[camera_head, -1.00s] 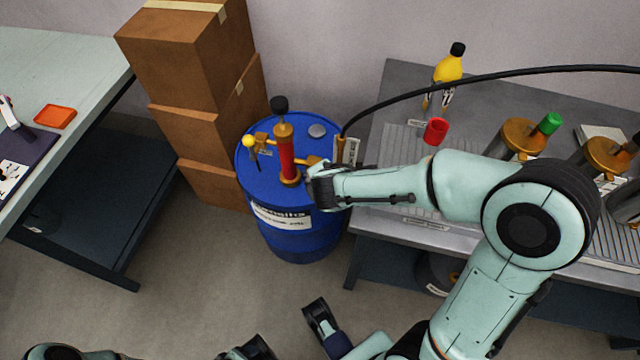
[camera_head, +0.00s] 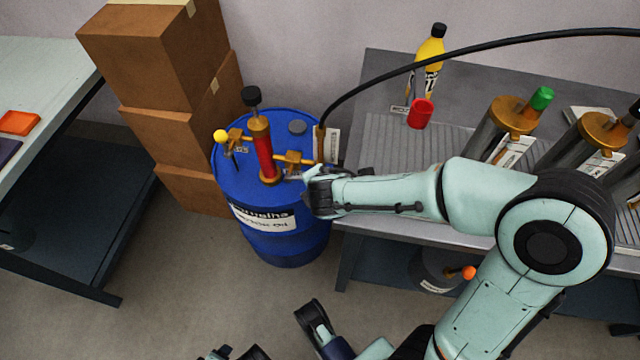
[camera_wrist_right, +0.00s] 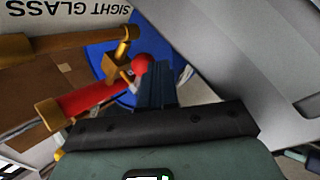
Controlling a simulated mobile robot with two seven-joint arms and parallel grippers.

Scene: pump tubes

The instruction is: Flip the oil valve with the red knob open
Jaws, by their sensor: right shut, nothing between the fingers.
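The blue oil drum (camera_head: 232,185) carries a red pump tube (camera_head: 264,150) with brass fittings. A brass valve (camera_head: 295,159) sticks out from the pump's right side. Its red knob (camera_wrist_right: 141,64) shows in the right wrist view, right beside my fingers; I cannot tell whether they touch. In the head view I cannot make the knob out near my gripper. My right gripper (camera_head: 304,178) is shut and empty, just right of the pump above the drum's right edge; it also shows in the right wrist view (camera_wrist_right: 156,72). Dark parts at the bottom edge may include my left gripper, mostly cut off.
A yellow knob (camera_head: 221,136) sits on the pump's left fitting. A black hose (camera_head: 370,83) arches from the drum to the right. Stacked cardboard boxes (camera_head: 185,130) stand behind left. The grey bench (camera_head: 385,75) on the right holds a red cup (camera_head: 420,113) and a yellow bottle (camera_head: 430,52).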

